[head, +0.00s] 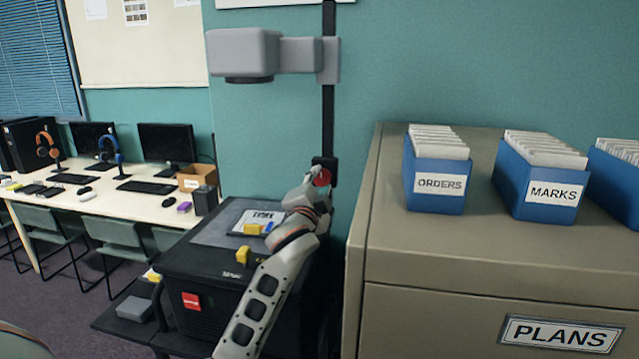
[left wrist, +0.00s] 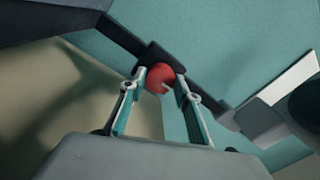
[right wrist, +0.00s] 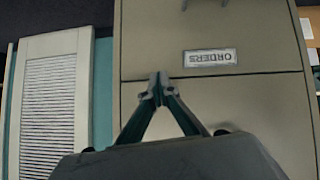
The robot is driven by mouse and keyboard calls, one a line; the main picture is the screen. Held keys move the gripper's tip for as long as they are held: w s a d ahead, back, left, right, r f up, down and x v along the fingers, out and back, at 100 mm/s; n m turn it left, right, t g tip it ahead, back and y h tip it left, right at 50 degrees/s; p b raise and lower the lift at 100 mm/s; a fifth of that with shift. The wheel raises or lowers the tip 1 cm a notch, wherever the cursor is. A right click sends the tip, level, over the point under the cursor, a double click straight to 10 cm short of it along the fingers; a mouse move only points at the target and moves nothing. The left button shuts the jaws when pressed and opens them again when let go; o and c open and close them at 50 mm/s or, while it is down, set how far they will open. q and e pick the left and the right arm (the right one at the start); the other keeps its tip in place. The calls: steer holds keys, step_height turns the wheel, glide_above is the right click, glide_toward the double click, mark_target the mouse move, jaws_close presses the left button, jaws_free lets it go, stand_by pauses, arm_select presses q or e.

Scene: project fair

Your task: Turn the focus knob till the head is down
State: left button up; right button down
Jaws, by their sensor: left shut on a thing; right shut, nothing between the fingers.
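The red focus knob (head: 321,177) sits on a black block on the dark vertical post (head: 328,120). My left gripper (head: 312,182) is at the knob and partly covers it. In the left wrist view the knob (left wrist: 159,79) is between the two fingertips (left wrist: 160,82), which are shut on it. A pale mark shows on the knob's face. The grey head (head: 245,53) is high on the post, on an arm reaching left, well above the knob. My right gripper (right wrist: 158,86) is shut and empty in front of the cabinet drawers, in the right wrist view only.
A black box-shaped unit (head: 225,290) stands below the head, with a sheet (head: 240,219) and yellow blocks on top. A beige cabinet (head: 480,265) with blue card boxes (head: 437,187) stands close on the right. A computer desk (head: 130,205) with chairs is at the left.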

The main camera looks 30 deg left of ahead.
stand_by(0.5)
arm_select(q)
steer(key=o, duration=1.1)
steer(key=shift+s+d, duration=0.1)
steer(key=shift+s, duration=0.05)
steer(key=v, duration=1.1)
steer(key=shift+s, duration=0.35)
steer(key=shift+f, duration=0.1)
